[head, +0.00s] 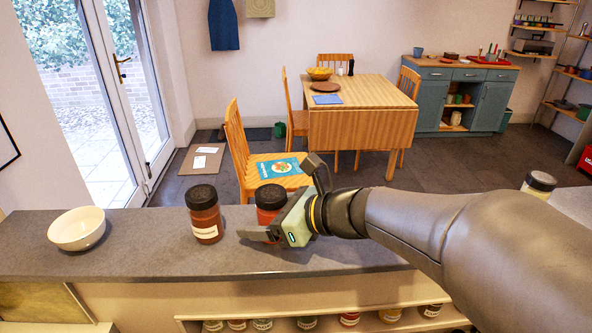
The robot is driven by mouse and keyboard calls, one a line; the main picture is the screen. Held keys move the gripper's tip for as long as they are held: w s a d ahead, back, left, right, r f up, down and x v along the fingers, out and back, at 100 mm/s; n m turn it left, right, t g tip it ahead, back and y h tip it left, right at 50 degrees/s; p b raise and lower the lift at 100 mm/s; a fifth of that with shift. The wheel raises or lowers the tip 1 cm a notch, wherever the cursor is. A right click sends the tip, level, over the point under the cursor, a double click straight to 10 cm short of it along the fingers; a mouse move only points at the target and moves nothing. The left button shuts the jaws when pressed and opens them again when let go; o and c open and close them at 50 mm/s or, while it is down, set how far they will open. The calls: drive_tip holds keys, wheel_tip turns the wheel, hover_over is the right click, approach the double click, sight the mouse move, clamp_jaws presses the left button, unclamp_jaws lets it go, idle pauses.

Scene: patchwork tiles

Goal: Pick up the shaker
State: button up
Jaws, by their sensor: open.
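Shaker-like jars with black lids stand on the grey counter (130,240). One red-brown jar with a white label (204,216) stands upright, left of my gripper. A second red jar (268,212) stands right behind my gripper, which hides its lower part. A third, pale jar (538,186) stands far right, beyond my arm. I cannot tell which one is the task's shaker. My gripper (262,234) is open and low over the counter, fingers pointing left, in front of the second jar. Whether it touches that jar is unclear.
A white bowl (77,229) sits at the counter's left end, with bare counter between it and the first jar. Several jars stand on a shelf below the counter. A wooden table (360,127) and chairs stand well behind. My arm covers the counter's right part.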

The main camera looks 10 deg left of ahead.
sight(278, 195)
drive_tip(key=c, duration=1.2)
drive_tip(key=shift+o, duration=0.2)
drive_tip(key=shift+r, duration=0.15)
drive_tip(key=shift+r+p, duration=0.25)
drive_tip(key=shift+p, duration=0.15)
wheel_tip(278, 195, up, 4)
drive_tip(key=p, duration=0.3)
drive_tip(key=shift+d+f, duration=0.1)
drive_tip(key=shift+f, duration=0.05)
drive_tip(key=s+a+r+p+v, duration=0.1)
drive_tip(key=s+r+p+v, duration=0.1)
drive_tip(key=p+v, duration=0.8)
drive_tip(key=v, duration=0.5)
drive_tip(key=shift+s+r+p, duration=0.2)
drive_tip(key=shift+r+p, duration=0.15)
drive_tip(key=shift+r, duration=0.05)
